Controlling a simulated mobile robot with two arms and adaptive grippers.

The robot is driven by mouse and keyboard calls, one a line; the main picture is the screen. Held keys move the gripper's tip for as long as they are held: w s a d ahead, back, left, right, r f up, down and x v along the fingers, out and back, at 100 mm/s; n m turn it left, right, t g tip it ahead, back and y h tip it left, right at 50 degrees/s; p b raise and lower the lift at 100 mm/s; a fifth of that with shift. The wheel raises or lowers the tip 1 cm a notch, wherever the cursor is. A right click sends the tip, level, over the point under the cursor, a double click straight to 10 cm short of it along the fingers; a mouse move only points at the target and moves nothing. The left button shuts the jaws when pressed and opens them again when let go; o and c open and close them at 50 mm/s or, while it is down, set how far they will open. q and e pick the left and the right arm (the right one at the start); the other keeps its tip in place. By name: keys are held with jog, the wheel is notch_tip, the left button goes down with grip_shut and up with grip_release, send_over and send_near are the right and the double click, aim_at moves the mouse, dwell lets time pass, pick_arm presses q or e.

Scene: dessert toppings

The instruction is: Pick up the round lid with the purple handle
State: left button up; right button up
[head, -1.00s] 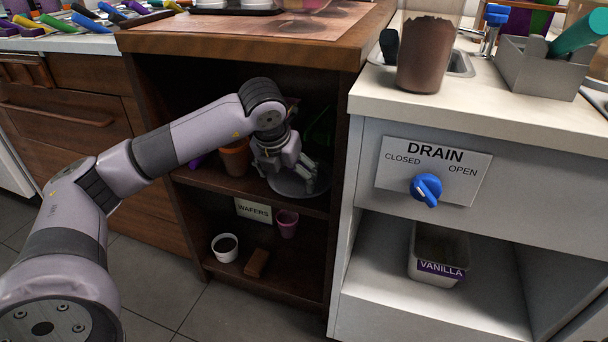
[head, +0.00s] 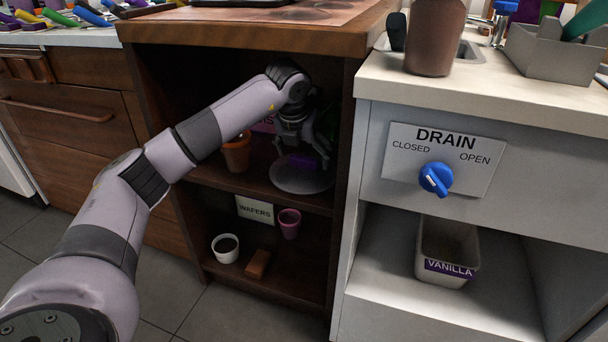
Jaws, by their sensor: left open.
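The round grey lid (head: 299,181) lies on the upper shelf of the dark wooden cabinet, near the shelf's right side. Its purple handle (head: 305,161) shows on top of it. My left gripper (head: 305,150) is inside the cabinet, open, at the handle with its fingers pointing down. The gripper is in shadow, and I cannot tell whether the fingers touch the handle. My right gripper is not in view.
An orange cup (head: 237,155) stands left of the lid. The shelf below holds a pink cup (head: 289,223), a white cup (head: 226,248) and a brown block (head: 258,263). The cabinet's side walls and top confine my arm.

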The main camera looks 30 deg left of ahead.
pick_arm(q)
jog(key=c, duration=1.7)
jog(key=shift+o, duration=0.2)
jog(key=shift+r, duration=0.15)
